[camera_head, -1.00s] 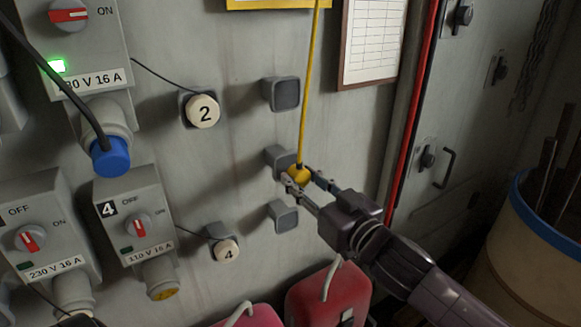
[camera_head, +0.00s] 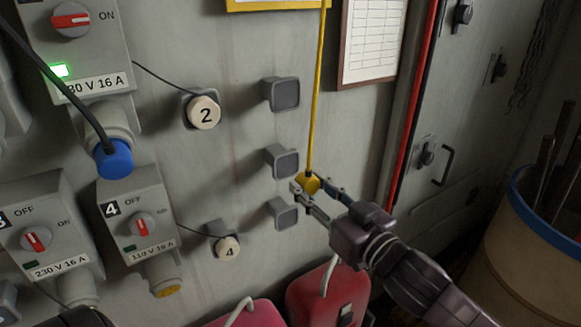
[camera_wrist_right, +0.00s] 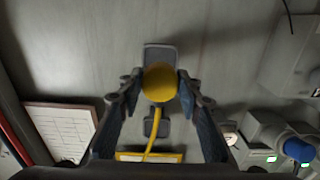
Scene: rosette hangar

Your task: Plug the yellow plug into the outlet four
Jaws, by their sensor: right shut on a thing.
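The yellow plug (camera_head: 309,183) hangs on a yellow cable (camera_head: 316,95) in front of the wall. My right gripper (camera_head: 311,190) is shut on it; the wrist view also shows the plug (camera_wrist_right: 160,82) between the two fingers. The plug is apart from the grey wall holder (camera_head: 283,162) just left of it. Outlet four (camera_head: 139,224) is a grey box at lower left, marked 4, switch at OFF, label 110 V 16 A. Its socket (camera_head: 166,287) points down with a yellow face. A round cap marked 4 (camera_head: 227,248) sits on a holder beside it. My left gripper is not in view.
A blue plug (camera_head: 113,159) with a black cable sits in the outlet above, whose green lamp is lit. Red canisters (camera_head: 327,293) stand below the holders. A barrel (camera_head: 530,240) stands at right. The wall between cap 2 (camera_head: 204,112) and the holders is clear.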

